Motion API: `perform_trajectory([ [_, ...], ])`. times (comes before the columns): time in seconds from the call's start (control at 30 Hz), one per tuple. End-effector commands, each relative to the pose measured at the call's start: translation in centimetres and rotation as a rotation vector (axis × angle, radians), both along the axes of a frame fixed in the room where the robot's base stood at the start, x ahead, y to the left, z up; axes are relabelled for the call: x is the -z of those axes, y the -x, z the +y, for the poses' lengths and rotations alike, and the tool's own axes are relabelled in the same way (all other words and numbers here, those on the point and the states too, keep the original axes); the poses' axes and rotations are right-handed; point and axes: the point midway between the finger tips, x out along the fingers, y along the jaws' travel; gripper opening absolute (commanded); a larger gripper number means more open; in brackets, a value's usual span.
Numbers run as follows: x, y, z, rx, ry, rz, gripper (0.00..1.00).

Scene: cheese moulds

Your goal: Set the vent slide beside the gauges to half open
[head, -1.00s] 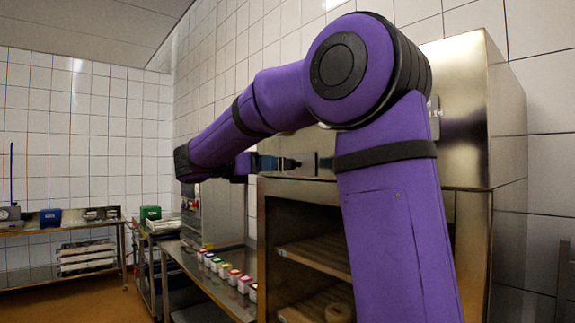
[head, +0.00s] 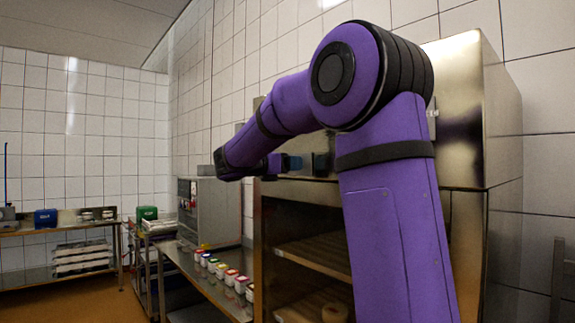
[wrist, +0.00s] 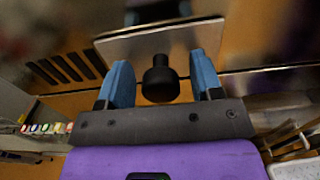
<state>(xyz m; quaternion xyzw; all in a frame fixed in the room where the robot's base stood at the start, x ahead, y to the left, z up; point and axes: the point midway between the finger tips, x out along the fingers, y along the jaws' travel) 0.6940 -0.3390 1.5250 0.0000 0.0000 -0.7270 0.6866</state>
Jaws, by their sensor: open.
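The vent slide shows in the wrist view as a pale metal plate (wrist: 150,39) with a black knob (wrist: 160,82) standing out from it. Several dark vent slots (wrist: 62,68) are uncovered to the left of the plate. My gripper (wrist: 161,72) is open, with one blue finger on each side of the knob and a visible gap on both sides. In the head view my gripper (head: 294,163) is at the upper front of the metal cabinet, where the slide is small and mostly dark. I cannot make out the gauges.
The cabinet (head: 505,130) has open shelves (head: 315,252) below the slide. A side bench (head: 205,290) holds a row of small colored-lid tubs (head: 222,270). A grey box unit (head: 212,212) stands behind them. My own arm hides much of the cabinet front.

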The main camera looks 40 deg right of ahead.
Motion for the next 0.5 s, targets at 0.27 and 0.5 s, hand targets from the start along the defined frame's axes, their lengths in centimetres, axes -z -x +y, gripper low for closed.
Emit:
perform_trajectory([
  [0.27, 0.0, 0.0, 0.0, 0.000, 0.000, 0.000, 0.05],
  [0.5, 0.0, -1.1, 0.0, -0.001, 0.000, 0.001, 0.00],
])
